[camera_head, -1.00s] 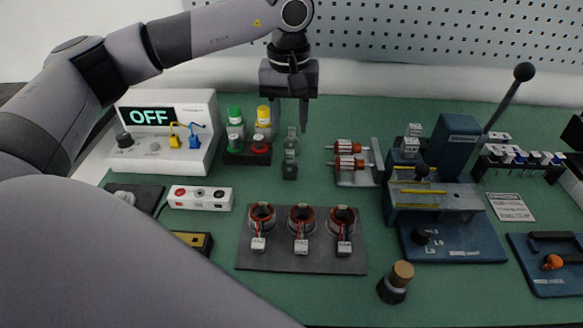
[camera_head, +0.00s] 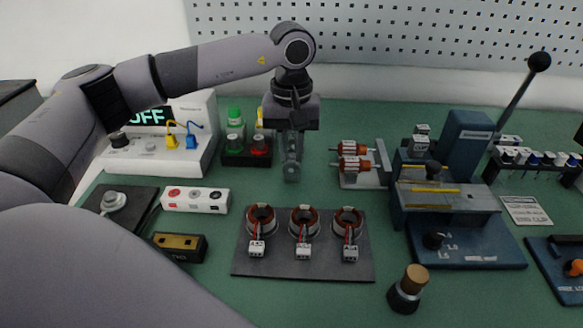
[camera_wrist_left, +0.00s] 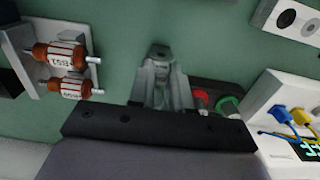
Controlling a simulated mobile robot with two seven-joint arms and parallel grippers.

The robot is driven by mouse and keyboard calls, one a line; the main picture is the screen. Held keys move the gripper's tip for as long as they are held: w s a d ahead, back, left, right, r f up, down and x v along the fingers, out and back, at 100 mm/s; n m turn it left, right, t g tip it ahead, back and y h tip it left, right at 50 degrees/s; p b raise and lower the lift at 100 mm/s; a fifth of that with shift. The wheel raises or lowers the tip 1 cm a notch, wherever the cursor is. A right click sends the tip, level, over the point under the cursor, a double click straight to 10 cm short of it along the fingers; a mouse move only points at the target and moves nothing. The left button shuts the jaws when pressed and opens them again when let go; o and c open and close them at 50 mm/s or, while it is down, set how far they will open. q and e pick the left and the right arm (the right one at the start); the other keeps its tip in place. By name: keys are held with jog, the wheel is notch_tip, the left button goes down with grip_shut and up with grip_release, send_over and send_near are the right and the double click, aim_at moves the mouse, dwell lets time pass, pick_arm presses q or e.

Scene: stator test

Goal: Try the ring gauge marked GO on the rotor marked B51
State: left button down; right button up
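In the left wrist view the gripper (camera_wrist_left: 162,80) also reaches over grey metal. Two rotors with copper-coloured ends and white labels, a far one (camera_head: 354,148) and a near one (camera_head: 352,164), lie on a grey stand to the right. They also show in the left wrist view (camera_wrist_left: 62,54), but I cannot read B51 surely. My right gripper is out of view.
A rack with green, yellow and red parts (camera_head: 236,157) stands close left of the gripper. The tester (camera_head: 193,153) is further left. The plate (camera_head: 270,267) with three stators lies in front. A blue press (camera_head: 468,148) stands right. Green bench is clear between plate and rotor stand.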

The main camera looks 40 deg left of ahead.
aim_at(292, 151)
pick_arm(q)
jog(key=shift+r, duration=0.1)
jog(key=shift+r+p, duration=1.15)
jog(key=shift+r, duration=0.3)
